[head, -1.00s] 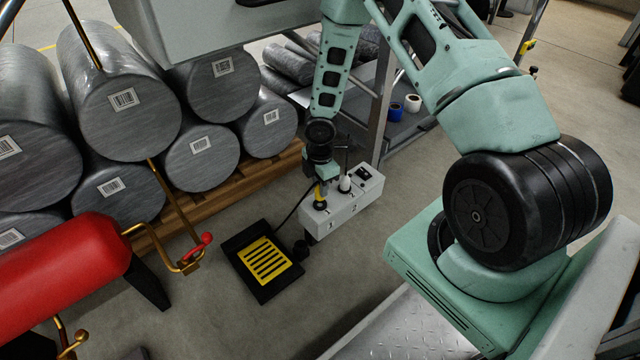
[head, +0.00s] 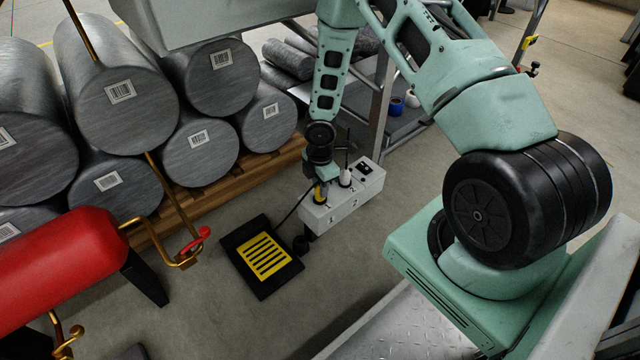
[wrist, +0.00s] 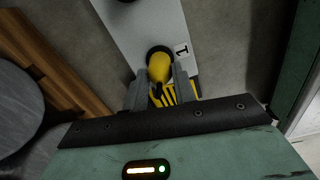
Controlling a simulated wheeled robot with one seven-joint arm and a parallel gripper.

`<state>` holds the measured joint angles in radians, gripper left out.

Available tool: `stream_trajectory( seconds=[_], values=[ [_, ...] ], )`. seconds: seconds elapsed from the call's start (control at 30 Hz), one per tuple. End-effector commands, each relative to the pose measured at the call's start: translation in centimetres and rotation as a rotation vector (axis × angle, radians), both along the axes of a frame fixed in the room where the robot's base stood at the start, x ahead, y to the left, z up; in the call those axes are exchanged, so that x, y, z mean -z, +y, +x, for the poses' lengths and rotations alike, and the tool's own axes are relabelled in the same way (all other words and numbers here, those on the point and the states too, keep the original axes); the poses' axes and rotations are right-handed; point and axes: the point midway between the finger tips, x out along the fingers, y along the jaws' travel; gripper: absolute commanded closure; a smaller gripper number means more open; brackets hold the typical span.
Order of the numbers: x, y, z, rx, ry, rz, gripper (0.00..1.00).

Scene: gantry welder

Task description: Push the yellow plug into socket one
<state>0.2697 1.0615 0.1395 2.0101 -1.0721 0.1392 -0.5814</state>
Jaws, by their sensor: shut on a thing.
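The yellow plug (head: 320,192) stands upright at socket one of the pale grey socket box (head: 342,207), beside the mark 1. In the wrist view the yellow plug (wrist: 159,66) sits over a dark round ring next to the 1 label (wrist: 182,50). I cannot tell how deep it sits. My gripper (head: 319,180) points down above the box. In the wrist view the fingers of my gripper (wrist: 159,88) are on either side of the plug, shut on it. A dark cord runs from near the plug.
A black pedal with a yellow slotted plate (head: 264,254) lies on the floor. Grey rolls (head: 207,148) on a wooden pallet and a red cylinder (head: 62,252) are at left.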

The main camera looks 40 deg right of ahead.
Motion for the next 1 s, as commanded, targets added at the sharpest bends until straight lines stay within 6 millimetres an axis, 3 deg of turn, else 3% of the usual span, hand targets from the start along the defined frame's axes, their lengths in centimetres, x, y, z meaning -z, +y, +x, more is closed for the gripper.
stream_trajectory(
  seconds=[0.03,0.1,0.13,0.4,0.53,1.0],
  values=[
    [0.1,0.0,0.0,0.0,0.0,0.0,0.7],
    [0.1,0.0,0.0,0.0,0.0,0.0,0.51],
    [0.1,0.0,0.0,0.0,0.0,0.0,0.48],
    [-0.1,0.0,0.0,0.0,-0.001,0.0,0.48],
    [-1.2,0.0,0.1,0.001,-0.002,0.001,0.48],
    [-11.7,-0.1,0.0,0.003,-0.002,0.0,0.48]
  ],
)
